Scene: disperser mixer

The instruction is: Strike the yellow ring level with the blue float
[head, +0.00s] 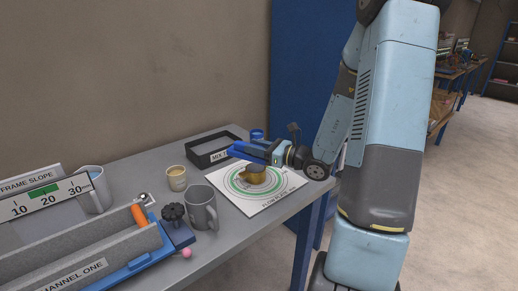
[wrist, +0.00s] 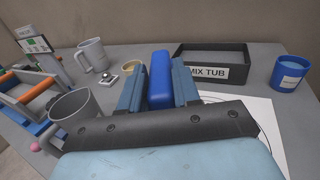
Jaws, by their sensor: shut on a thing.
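My gripper (head: 268,152) is shut on the blue float (head: 242,150), a long blue bar. In the wrist view the float (wrist: 160,85) sits between my two fingers and points away from me. The yellow ring (head: 254,177) is on the white plate with green circles (head: 274,198), just below my gripper and the float. The arm end and float partly cover the ring, and I cannot tell whether the float touches it or what its fill level is. The ring is hidden in the wrist view.
The black MIX TUB tray (head: 205,158) stands behind the plate, with a blue cup (wrist: 289,72) to its right. A grey mug (head: 201,208) and a small tan cup (head: 177,178) stand left of the plate. The channel frame (head: 70,255) fills the table's left.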

